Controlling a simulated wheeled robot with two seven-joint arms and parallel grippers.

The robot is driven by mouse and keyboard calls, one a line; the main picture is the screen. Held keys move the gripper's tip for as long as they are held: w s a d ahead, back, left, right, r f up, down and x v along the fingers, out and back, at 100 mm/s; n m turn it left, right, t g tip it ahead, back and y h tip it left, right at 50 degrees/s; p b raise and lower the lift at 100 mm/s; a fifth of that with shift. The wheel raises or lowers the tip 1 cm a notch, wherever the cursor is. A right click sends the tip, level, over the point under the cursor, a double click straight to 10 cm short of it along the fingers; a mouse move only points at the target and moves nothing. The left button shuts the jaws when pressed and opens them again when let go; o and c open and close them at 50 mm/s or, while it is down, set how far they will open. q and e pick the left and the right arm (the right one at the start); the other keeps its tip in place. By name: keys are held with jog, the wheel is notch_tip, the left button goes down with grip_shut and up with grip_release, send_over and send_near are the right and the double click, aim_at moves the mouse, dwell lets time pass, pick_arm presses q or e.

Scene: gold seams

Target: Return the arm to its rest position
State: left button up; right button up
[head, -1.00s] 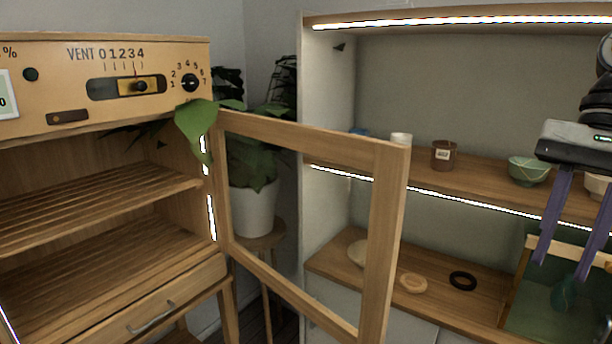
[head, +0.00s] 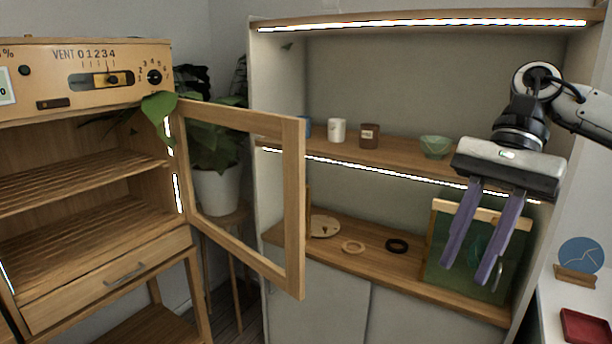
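My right gripper (head: 487,234) hangs at the right in the head view with its two purple fingers pointing down. The fingers are apart and nothing shows between them except the background. It is in front of the shelf unit and partly covers a green panel with a wooden top strip (head: 437,256). My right arm comes in from the right edge. My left gripper is out of view.
A wooden cabinet (head: 80,242) stands at the left, its framed door (head: 293,220) swung open. The shelf (head: 400,156) holds a white cup (head: 337,130), a brown cup (head: 369,136) and a green bowl (head: 435,146). A red tray (head: 585,328) lies at lower right.

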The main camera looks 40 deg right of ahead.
jog(key=w+a+f+m+t+y, duration=0.1)
jog(key=w+a+f+m+y, duration=0.35)
jog(key=w+a, duration=0.4)
jog(key=w+a+f+m+t+y, duration=0.2)
jog(key=w+a+f+m+y, duration=0.25)
jog(key=a, duration=0.75)
jog(key=w+a+f+m+t, duration=0.25)
jog(key=f+m+t, duration=0.2)
jog(key=m, duration=0.45)
jog(key=w+a+f+m+t, duration=0.1)
jog(key=w+f+m+t, duration=0.25)
jog(key=m+t, duration=0.35)
notch_tip(320, 180, down, 18)
jog(key=s+d+m+h, duration=0.25)
jog(key=m+h, duration=0.75)
jog(key=m, duration=0.8)
jog(key=s+a+f+m+g+h, duration=0.2)
jog(key=s+f+m+g, duration=0.3)
jog(key=s+f+m, duration=0.5)
jog(key=s+f+h, duration=0.1)
jog(key=s+f, duration=0.4)
jog(key=shift+s+a+g, duration=0.3)
jog(key=shift+a+g, duration=0.05)
jog(key=shift+a, duration=0.05)
